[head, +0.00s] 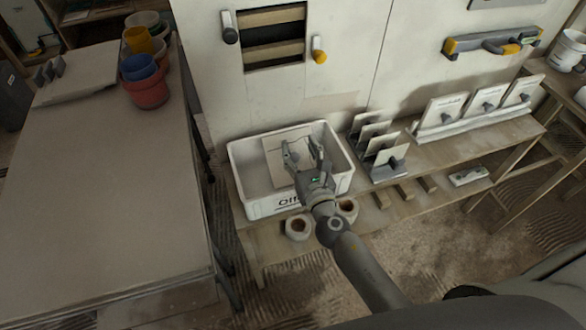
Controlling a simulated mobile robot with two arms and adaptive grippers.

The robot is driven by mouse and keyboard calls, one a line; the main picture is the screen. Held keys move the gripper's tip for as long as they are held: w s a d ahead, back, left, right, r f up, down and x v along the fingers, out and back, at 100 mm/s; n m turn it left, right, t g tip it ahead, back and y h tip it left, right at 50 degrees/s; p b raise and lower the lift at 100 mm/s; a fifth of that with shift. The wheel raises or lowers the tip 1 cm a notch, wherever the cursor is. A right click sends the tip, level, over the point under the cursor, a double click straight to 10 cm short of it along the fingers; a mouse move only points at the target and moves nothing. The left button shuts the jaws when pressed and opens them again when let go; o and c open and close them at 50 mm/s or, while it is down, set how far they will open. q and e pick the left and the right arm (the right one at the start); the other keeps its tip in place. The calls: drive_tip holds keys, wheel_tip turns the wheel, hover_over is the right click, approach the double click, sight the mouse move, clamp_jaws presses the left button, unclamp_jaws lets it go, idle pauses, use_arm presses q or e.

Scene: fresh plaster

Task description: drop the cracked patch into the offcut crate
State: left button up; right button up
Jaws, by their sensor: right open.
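The white offcut crate (262,206) stands on the low wooden bench against the wall, with dark lettering on its front partly hidden by my arm. A flat beige square patch (272,153) lies inside the crate, tilted against its back; a thin dark line shows on it. My right gripper (303,148) is over the crate, its fingers spread apart in front of the patch. I cannot tell whether the fingers touch it. My left gripper is not in view.
Two small round pots (298,228) sit in front of the crate. A table with stacked coloured buckets (146,88) fills the left. A wall opening with wooden laths (273,36) is above.

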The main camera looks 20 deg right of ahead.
drive_tip(key=s, duration=1.2)
drive_tip(key=shift+f, duration=0.1)
drive_tip(key=s+d+f+m+g, duration=0.25)
drive_tip(key=f+m, duration=0.25)
drive_tip(key=f, duration=0.5)
drive_tip(key=s+d+f+m+g+h, duration=0.1)
drive_tip(key=s+f+m+g, duration=0.25)
drive_tip(key=f, duration=0.65)
drive_tip(key=s+d+f+m+g, duration=0.1)
drive_tip(key=s+f+m+g, duration=0.3)
drive_tip(key=f, duration=0.6)
drive_tip(key=s+d+f+m+g, duration=0.1)
drive_tip(key=s+f+m+g, duration=0.2)
drive_tip(key=s+f+m, duration=0.6)
drive_tip(key=s+d+f+m+g+y, duration=0.1)
drive_tip(key=s+f+m+g, duration=0.3)
drive_tip(key=s+f+m, duration=0.6)
drive_tip(key=s+m, duration=0.2)
drive_tip(key=s, duration=0.4)
drive_tip(key=shift+c, duration=0.2)
